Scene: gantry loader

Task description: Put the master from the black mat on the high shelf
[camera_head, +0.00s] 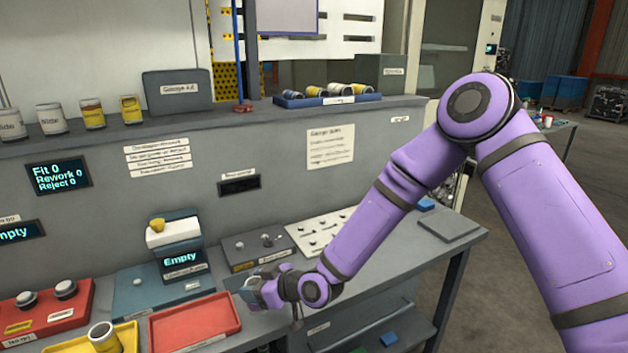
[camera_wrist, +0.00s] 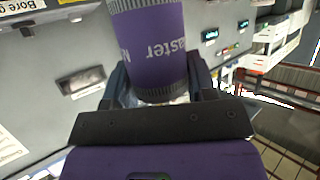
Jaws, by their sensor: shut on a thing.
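The master, a purple cylinder (camera_wrist: 152,45) with knurled grey bands and the word "Master", is between the jaws of my gripper (camera_wrist: 155,88) in the wrist view. The jaws are shut on it. In the head view my gripper (camera_head: 258,291) is low over the bench, beside the red tray, and the master is hard to make out there. A dark grey plate (camera_head: 238,251) with small knobs lies behind the gripper; I cannot tell if it is the black mat. The high shelf (camera_head: 225,117) is the long ledge along the top of the grey back panel.
The shelf holds several cans (camera_head: 92,114), a grey labelled box (camera_head: 178,95), a blue tray (camera_head: 325,101) of cylinders and a dark box (camera_head: 381,75). Bare ledge shows between them. A red tray (camera_head: 195,322) and a small display stand (camera_head: 180,255) are near the gripper.

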